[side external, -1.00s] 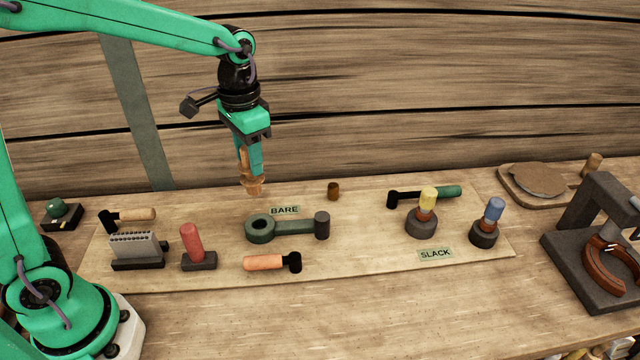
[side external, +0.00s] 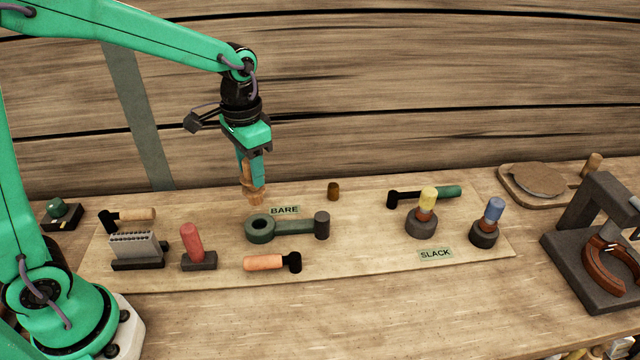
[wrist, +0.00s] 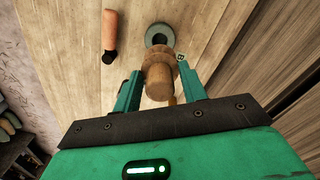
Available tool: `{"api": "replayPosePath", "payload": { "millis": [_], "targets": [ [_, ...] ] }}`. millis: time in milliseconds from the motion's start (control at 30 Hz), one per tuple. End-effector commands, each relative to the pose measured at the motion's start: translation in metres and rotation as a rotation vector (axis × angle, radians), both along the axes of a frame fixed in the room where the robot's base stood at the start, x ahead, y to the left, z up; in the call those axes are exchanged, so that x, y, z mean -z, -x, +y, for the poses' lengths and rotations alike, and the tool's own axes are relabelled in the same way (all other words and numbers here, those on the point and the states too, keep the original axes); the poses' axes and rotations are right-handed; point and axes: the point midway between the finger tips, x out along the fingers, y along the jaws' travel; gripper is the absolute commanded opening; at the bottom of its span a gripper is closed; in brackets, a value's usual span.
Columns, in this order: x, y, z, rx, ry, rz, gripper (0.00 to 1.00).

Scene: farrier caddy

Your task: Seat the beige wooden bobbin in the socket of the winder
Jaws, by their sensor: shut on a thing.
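My gripper (side external: 251,178) is shut on the beige wooden bobbin (side external: 256,198) and holds it upright, its flanged lower end downward. In the wrist view the bobbin (wrist: 158,78) sits between the two green fingers. The winder (side external: 292,227) is a dark green bar with a ring-shaped socket (side external: 261,229) at its left end and a dark cylinder at its right end. The bobbin is above and behind the socket, apart from it. The wrist view shows the ring (wrist: 160,34) beyond the bobbin, partly hidden by it.
A BARE label (side external: 284,211) lies behind the winder. A red-handled block (side external: 192,244) and an orange-handled tool (side external: 265,263) lie nearby. A small brown cylinder (side external: 333,191) stands behind. Yellow-topped (side external: 428,200) and blue-topped (side external: 494,212) pieces stand right, near a SLACK label (side external: 435,254).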

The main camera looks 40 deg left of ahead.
Motion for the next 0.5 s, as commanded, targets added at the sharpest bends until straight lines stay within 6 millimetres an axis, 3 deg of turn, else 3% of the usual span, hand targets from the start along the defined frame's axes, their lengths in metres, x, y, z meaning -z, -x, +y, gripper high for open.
{"api": "replayPosePath", "payload": {
  "millis": [500],
  "targets": [
    [0.023, 0.000, 0.000, 0.000, 0.000, 0.000, 0.00]
  ]
}}
